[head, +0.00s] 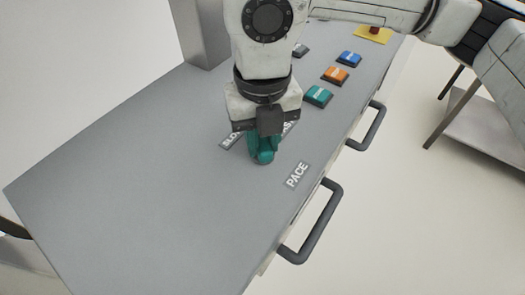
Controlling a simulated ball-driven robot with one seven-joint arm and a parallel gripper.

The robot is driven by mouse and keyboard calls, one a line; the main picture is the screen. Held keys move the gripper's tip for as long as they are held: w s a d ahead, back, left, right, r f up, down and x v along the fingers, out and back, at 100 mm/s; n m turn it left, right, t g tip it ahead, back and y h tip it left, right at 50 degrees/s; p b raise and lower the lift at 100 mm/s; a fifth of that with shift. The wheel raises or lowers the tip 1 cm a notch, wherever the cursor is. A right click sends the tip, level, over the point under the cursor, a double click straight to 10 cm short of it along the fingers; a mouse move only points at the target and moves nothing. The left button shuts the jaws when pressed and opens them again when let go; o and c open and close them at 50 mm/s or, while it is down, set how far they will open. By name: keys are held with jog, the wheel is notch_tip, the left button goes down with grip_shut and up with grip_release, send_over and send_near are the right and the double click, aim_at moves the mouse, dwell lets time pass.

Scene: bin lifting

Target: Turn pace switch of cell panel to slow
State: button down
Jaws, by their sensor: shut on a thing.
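The cell panel (130,180) is a sloping grey console top. The pace switch (264,155) is a teal knob near the panel's front edge, with the PACE label (297,174) to its right and below. My gripper (268,130) points down over the knob and is shut on it. The SLOW label (231,140) lies left of the knob, partly covered by the gripper. Another label (290,128) lies to the right, mostly hidden. The gripper hides the knob's upper part, so which label it points to cannot be told.
Teal (319,96), orange (335,75) and blue (349,58) buttons stand up the panel to the right. A red button on a yellow plate (373,33) is beyond them. Two dark handles (312,225) line the front edge. A grey post (200,35) rises at the back. The panel's left part is bare.

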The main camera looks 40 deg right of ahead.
aim_at(263, 142)
jog(key=n+b, duration=0.4)
jog(key=shift+f+n+b, duration=0.25)
jog(key=shift+n+b, duration=0.05)
jog(key=shift+r+n+b, duration=0.15)
jog(key=shift+n+b, duration=1)
jog(key=shift+n, duration=0.45)
jog(key=c, duration=0.9)
grip_release()
jog(key=shift+r, duration=0.1)
notch_tip(263, 142, up, 11)
jog(key=shift+f+p, duration=0.1)
jog(key=shift+p, duration=0.2)
jog(key=shift+s+f, duration=0.1)
